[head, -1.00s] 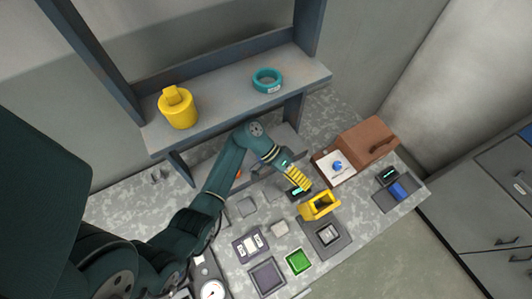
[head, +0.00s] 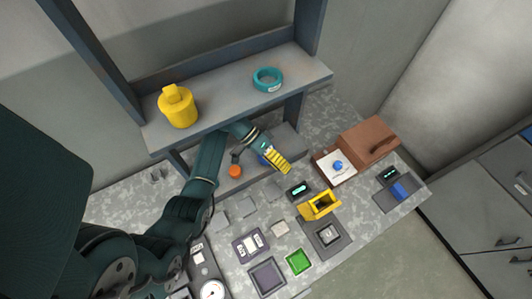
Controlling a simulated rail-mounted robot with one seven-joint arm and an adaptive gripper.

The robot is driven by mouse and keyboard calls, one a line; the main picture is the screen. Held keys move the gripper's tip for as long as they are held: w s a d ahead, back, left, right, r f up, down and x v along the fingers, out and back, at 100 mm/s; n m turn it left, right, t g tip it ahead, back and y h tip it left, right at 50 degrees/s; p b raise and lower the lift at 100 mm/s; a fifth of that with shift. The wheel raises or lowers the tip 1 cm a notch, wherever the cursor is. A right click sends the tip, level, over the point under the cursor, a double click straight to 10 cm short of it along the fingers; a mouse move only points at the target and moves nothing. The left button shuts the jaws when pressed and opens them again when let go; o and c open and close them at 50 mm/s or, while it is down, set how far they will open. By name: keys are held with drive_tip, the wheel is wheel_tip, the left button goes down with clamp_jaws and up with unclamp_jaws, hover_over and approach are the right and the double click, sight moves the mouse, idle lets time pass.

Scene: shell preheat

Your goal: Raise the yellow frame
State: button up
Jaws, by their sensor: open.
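The yellow frame (head: 319,204) stands tilted up at the back edge of a dark square panel (head: 342,246) on the bench. A small grey square piece sits in the panel's middle, in front of the frame and uncovered by it. My gripper (head: 286,169), with yellow banded fingers, is up and left of the frame in the picture, clearly apart from it. It is open and holds nothing that I can see. The gap between its fingers is too small to make out.
A brown box (head: 366,142) with a blue knob stands right of my gripper. A small dark display (head: 299,191) lies between gripper and frame. A green square (head: 299,262) is on the front bench. The shelf (head: 225,99) above holds a yellow canister (head: 178,110) and teal ring (head: 267,79).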

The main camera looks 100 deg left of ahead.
drive_tip(key=s+a+r, duration=0.1)
drive_tip(key=s+a, duration=0.1)
drive_tip(key=s, duration=0.3)
drive_tip(key=shift+s+a, duration=0.2)
drive_tip(key=shift+s, duration=0.1)
drive_tip(key=shift+r, duration=0.15)
idle(0.5)
drive_tip(key=r+v, duration=0.1)
drive_tip(key=v, duration=0.6)
drive_tip(key=shift+r+p, duration=0.2)
drive_tip(key=shift+p, duration=0.15)
idle(0.5)
drive_tip(key=shift+w+f, duration=0.1)
drive_tip(key=f+x, duration=0.1)
drive_tip(key=x, duration=0.6)
idle(0.4)
